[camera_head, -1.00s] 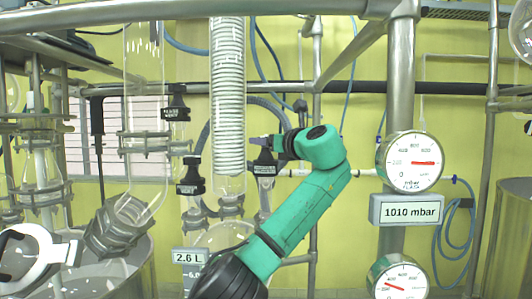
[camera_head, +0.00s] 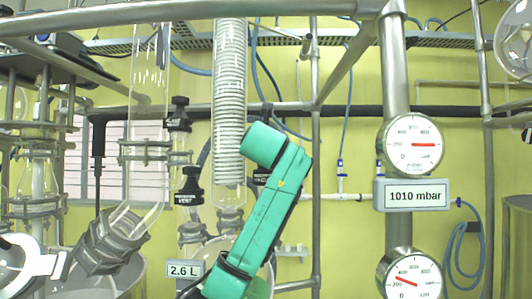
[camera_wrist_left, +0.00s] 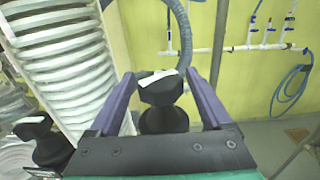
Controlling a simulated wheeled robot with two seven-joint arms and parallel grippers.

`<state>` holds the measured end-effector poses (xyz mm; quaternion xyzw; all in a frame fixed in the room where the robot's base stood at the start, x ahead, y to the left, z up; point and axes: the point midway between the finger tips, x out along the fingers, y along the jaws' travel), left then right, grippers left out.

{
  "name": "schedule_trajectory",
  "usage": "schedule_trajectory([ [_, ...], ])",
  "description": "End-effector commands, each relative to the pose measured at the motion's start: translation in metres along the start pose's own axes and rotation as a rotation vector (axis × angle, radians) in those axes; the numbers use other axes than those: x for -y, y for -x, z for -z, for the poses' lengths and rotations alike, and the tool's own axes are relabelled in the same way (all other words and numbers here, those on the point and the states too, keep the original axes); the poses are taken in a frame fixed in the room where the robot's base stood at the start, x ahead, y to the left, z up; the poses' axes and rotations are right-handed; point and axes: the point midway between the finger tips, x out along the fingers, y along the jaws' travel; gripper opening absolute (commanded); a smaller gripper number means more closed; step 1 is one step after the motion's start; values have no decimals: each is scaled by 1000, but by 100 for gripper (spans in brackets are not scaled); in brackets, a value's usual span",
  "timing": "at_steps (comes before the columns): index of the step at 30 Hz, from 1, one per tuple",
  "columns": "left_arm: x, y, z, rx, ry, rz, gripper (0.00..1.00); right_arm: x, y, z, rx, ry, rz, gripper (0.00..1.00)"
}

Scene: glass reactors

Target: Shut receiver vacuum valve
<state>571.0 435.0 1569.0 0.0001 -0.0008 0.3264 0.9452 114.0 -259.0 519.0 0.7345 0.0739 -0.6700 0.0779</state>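A black valve knob with a white label stands between the purple fingers of my left gripper (camera_wrist_left: 160,75) in the left wrist view. The fingers are open, one on each side of this black knob (camera_wrist_left: 162,92), with gaps showing. In the head view, a black valve (camera_head: 261,178) right of the coiled condenser shows only partly beside my green arm. It appears to be the same valve; its label is unreadable there. My left gripper is hidden behind the arm in the head view. My right gripper is not seen.
The ribbed glass condenser (camera_head: 229,100) stands close left of my arm. Other black valves, including one labelled vent (camera_head: 189,187), are left of it. A steel post with gauges (camera_head: 411,145) and a 1010 mbar display (camera_head: 413,195) stands right.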

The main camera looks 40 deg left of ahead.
Motion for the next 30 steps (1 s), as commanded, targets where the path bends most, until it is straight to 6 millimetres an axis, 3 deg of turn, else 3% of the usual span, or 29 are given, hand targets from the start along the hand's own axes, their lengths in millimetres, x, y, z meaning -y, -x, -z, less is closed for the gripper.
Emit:
schedule_trajectory([
  [5,0,0,0,-1,-1,-6,82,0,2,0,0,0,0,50],
  [27,1,-1,-7,-4,-4,-592,82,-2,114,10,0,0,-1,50],
  [29,1,0,-8,-2,-5,-634,82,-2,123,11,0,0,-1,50],
  [30,2,-1,-1,-3,-3,-665,82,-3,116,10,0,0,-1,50],
])
